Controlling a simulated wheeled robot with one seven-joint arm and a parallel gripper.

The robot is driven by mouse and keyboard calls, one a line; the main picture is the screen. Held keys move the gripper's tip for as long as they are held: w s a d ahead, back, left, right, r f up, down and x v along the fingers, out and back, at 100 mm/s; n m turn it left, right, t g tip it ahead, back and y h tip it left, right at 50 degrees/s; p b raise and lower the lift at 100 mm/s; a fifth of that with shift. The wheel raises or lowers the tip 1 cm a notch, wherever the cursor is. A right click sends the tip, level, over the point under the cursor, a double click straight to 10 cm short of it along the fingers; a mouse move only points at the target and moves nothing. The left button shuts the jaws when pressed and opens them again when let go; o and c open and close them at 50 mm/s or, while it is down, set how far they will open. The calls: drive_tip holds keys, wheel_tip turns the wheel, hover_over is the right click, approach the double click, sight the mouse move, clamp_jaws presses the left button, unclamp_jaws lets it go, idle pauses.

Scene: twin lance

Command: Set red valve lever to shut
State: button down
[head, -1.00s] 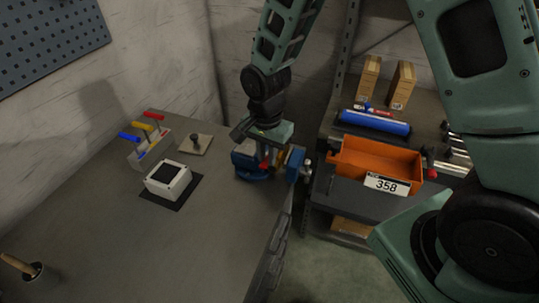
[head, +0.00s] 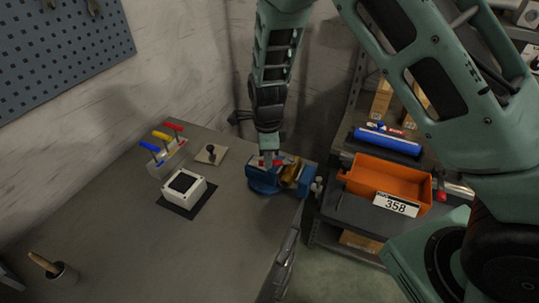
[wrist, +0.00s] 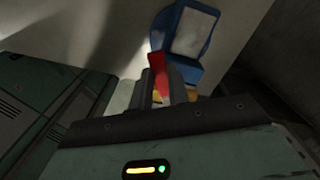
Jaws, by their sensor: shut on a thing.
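The red valve lever (wrist: 157,64) shows in the wrist view, its lower part between the fingers of my gripper (wrist: 163,98). In the head view a bit of its red (head: 279,162) shows beside my gripper (head: 267,161). My gripper points down and is shut on the lever. The brass valve (head: 290,173) sits in the blue vise (head: 262,183) at the right edge of the bench. The vise also shows in the wrist view (wrist: 184,28). The fingers hide part of the lever, so its exact angle is hard to tell.
On the bench are a rack with red, yellow and blue handles (head: 172,158), a white box (head: 184,190) on a dark mat and a small plate with a black knob (head: 211,153). An orange bin (head: 372,178) stands on the right shelf. The front bench is mostly clear.

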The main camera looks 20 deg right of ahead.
drive_tip(key=w+m+p, duration=0.1)
drive_tip(key=w+d+m+p, duration=0.1)
drive_tip(key=m, duration=0.1)
drive_tip(key=shift+r, duration=0.2)
drive_tip(key=shift+w+d+f+m+p, duration=0.1)
drive_tip(key=shift+w+d+m+p, duration=0.25)
drive_tip(key=shift+m, duration=0.4)
drive_tip(key=shift+w+d+m+p, duration=0.1)
drive_tip(key=shift+w+m+p, duration=0.15)
drive_tip(key=shift+m+p, duration=0.35)
drive_tip(key=c, duration=1.3)
unclamp_jaws()
wheel_tip(320, 180, up, 17)
drive_tip(key=b, duration=0.3)
drive_tip(key=shift+r, duration=0.2)
